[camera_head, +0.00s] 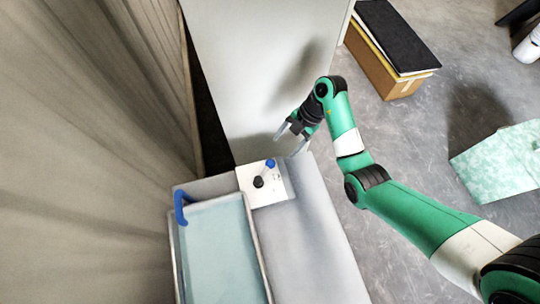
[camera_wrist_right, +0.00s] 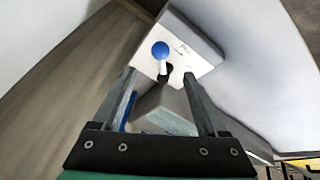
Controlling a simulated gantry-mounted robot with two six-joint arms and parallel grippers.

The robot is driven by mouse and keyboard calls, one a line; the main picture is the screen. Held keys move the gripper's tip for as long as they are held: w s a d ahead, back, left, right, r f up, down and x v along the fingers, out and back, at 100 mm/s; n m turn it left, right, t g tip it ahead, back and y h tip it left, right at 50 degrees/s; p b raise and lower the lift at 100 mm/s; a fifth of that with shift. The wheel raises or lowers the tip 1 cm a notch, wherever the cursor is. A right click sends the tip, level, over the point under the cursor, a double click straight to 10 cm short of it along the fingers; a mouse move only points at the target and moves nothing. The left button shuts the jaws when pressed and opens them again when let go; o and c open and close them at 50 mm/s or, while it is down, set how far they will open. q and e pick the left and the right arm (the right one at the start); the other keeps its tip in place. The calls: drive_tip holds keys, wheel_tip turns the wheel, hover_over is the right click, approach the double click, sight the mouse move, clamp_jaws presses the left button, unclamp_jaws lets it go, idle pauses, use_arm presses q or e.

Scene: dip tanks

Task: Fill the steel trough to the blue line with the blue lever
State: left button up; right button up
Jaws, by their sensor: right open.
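The blue lever (camera_head: 270,163) has a blue ball knob on a pale stem rising from a black base on a white plate (camera_head: 279,195). The steel trough (camera_head: 259,256) lies at the lower left, with a pale blue-green surface inside. I cannot make out the blue line. A blue spout (camera_head: 180,207) bends over the trough's far left corner. My right gripper (camera_head: 291,143) is open and empty, apart from the knob, above and to its right. In the right wrist view, the knob (camera_wrist_right: 160,50) shows just beyond the open fingertips (camera_wrist_right: 159,76). My left gripper is out of view.
A grey counter (camera_head: 315,235) runs right of the trough. A pale panel (camera_head: 265,70) stands behind it, and a beige curtain-like wall (camera_head: 80,170) is on the left. A cardboard box (camera_head: 385,70) with a black top and a green cloth (camera_head: 500,163) lie on the floor, right.

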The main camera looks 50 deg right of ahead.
sight(272, 161)
drive_tip(key=b+x, duration=0.4)
drive_tip(key=x, duration=0.7)
drive_tip(key=shift+a+f, duration=0.1)
drive_tip(key=shift+f, duration=0.15)
clamp_jaws()
idle(0.8)
